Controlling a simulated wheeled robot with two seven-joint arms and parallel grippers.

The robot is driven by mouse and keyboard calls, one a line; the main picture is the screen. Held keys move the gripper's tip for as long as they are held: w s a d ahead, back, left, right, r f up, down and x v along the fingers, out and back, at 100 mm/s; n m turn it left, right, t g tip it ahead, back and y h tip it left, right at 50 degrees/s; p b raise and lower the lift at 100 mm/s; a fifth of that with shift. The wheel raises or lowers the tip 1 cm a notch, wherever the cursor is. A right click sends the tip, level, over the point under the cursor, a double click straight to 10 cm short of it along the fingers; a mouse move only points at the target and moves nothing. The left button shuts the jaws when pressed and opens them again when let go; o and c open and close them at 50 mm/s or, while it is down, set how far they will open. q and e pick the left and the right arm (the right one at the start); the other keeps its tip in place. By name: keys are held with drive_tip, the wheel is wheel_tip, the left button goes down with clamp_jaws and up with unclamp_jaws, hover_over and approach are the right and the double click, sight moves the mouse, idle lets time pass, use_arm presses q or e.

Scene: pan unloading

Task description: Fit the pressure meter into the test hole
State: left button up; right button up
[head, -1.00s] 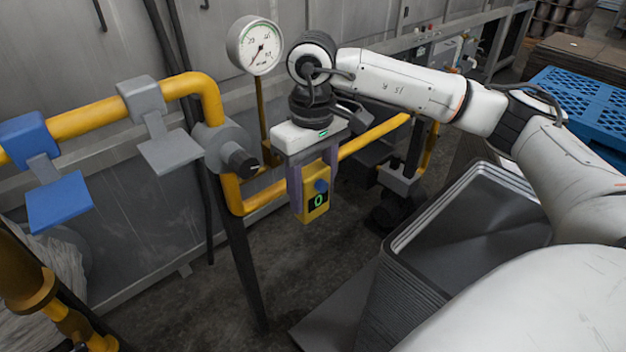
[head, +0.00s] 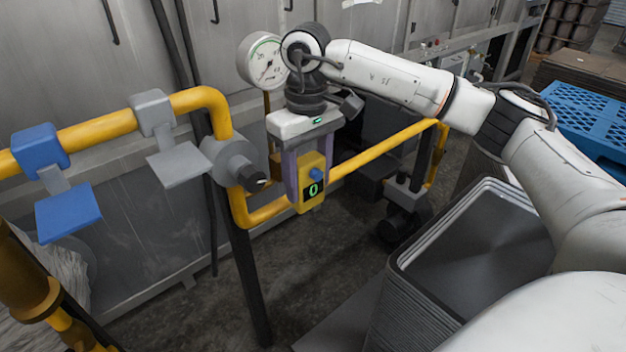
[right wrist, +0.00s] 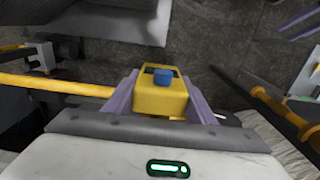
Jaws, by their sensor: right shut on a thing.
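The pressure meter is a small yellow box (head: 313,182) with a blue knob and a green "0" on its dark display. My right gripper (head: 308,165) is shut on it, with purple fingers on both its sides, and holds it upright in the air. The meter also shows in the right wrist view (right wrist: 160,97) between the fingers. A grey round fitting (head: 228,158) with a black nozzle (head: 252,180) sits on the yellow pipe, just left of the meter. A gap remains visible between them. I cannot make out the hole itself. My left gripper is out of view.
The yellow pipe (head: 385,147) runs behind the meter. A round dial gauge (head: 264,60) stands behind my right wrist. A grey flap (head: 180,165) and a blue flap (head: 68,212) hang from the pipe at left. Stacked dark trays (head: 410,262) stand at lower right.

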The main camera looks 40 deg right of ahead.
drive_tip(key=shift+w, duration=0.35)
drive_tip(key=shift+w, duration=0.2)
drive_tip(key=shift+w+a, duration=0.1)
drive_tip(key=shift+w, duration=0.2)
idle(0.4)
drive_tip(key=shift+w+p, duration=0.3)
drive_tip(key=shift+w, duration=0.25)
drive_tip(key=shift+w, duration=0.35)
idle(0.4)
drive_tip(key=shift+w+a, duration=0.1)
drive_tip(key=shift+w, duration=0.15)
